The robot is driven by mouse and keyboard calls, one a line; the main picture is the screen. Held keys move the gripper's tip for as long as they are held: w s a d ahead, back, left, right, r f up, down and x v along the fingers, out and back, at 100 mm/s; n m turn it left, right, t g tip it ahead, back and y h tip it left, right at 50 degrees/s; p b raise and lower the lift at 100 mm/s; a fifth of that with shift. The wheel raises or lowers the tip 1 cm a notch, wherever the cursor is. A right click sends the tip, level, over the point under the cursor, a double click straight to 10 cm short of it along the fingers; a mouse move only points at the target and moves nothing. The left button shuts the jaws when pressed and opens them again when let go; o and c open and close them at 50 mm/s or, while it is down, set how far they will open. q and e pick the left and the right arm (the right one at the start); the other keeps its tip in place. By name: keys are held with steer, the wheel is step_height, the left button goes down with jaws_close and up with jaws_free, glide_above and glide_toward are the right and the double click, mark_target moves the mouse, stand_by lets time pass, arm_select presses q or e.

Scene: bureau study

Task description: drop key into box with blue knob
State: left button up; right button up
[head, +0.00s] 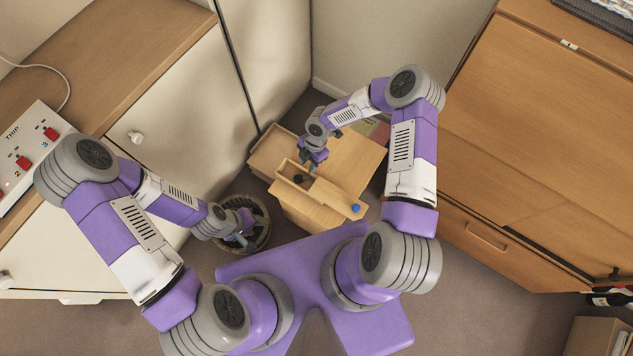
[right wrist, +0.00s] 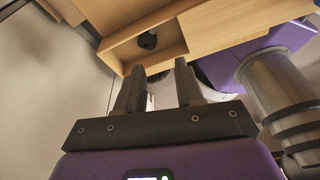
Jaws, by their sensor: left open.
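A small wooden box (head: 283,186) stands on the low wooden cabinet, with its lid (head: 334,197) slid aside to the right. A blue knob (head: 355,208) sits at the lid's right end. A small dark object (head: 298,178) lies inside the open part; it also shows in the right wrist view (right wrist: 147,41), and I cannot tell whether it is the key. My right gripper (head: 308,165) is open just above the open box, its fingers apart with nothing clearly between them. My left gripper (head: 241,240) is open at the basket, away from the box. No key is clearly visible.
A round dark basket (head: 262,237) stands on the floor left of the low cabinet (head: 355,165). An open drawer (head: 268,150) sticks out at its left. Pale cupboards stand at the left, a large wooden bureau (head: 540,130) at the right. Bottles (head: 610,299) lie at far right.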

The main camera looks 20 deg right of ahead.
steer(key=p+v, duration=0.1)
steer(key=v, duration=0.5)
steer(key=shift+r, duration=0.3)
steer(key=shift+d, duration=0.1)
steer(key=s+a+m+y, duration=0.3)
steer(key=s+a+m, duration=0.5)
steer(key=s+m, duration=0.4)
steer(key=s+d+m, duration=0.1)
steer(key=m, duration=0.3)
steer(key=s+d+m+t+h, duration=0.1)
steer(key=s+m, duration=0.1)
steer(key=m, duration=0.3)
steer(key=s+d+m, duration=0.1)
steer(key=m, duration=0.3)
steer(key=shift+s+d+f+t, duration=0.15)
steer(key=shift+s+d+t, duration=0.05)
steer(key=shift+d+t, duration=0.1)
steer(key=shift+s, duration=0.1)
